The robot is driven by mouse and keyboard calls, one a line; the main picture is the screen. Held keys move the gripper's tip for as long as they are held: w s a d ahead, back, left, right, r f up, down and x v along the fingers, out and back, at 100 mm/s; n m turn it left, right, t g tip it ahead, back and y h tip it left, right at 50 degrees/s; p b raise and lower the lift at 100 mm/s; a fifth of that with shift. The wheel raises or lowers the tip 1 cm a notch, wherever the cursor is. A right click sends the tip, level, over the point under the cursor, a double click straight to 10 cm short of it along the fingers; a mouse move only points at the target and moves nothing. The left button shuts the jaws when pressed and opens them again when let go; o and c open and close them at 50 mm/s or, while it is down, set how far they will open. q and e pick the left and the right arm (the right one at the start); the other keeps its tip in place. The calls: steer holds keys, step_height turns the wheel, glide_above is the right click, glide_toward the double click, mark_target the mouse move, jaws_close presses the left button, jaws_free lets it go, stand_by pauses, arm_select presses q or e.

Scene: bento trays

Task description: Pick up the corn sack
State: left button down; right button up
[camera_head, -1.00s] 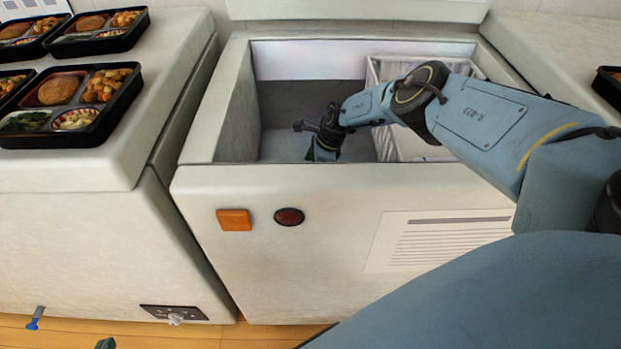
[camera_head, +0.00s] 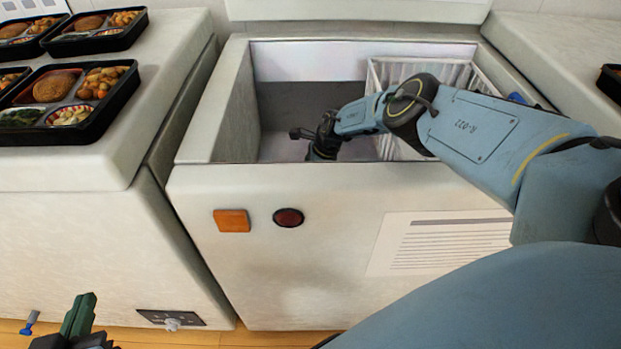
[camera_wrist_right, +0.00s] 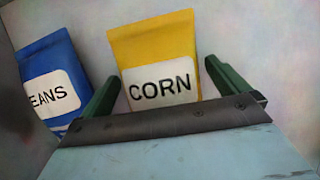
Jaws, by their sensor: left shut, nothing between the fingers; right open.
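The corn sack (camera_wrist_right: 157,55) is yellow with a white label reading CORN. In the right wrist view it stands in the upper middle, just beyond and between the fingers of my right gripper (camera_wrist_right: 165,85). The right gripper is open, with one finger on each side of the label. Whether the fingers touch the sack I cannot tell. In the head view my right arm reaches down into the open chest freezer (camera_head: 235,110), and its fingers and the sack are hidden by the front wall. My left gripper (camera_head: 82,308) is shut and empty at the lower left.
A blue sack (camera_wrist_right: 50,80) with a label ending in EANS stands left of the corn sack. A white wire basket (camera_head: 455,72) fills the freezer's right side. Several bento trays (camera_head: 118,100) sit on the left counter. The freezer's walls surround my right arm.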

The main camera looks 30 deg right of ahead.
steer(key=shift+f, duration=0.25)
steer(key=shift+c, duration=0.3)
steer(key=c, duration=1.2)
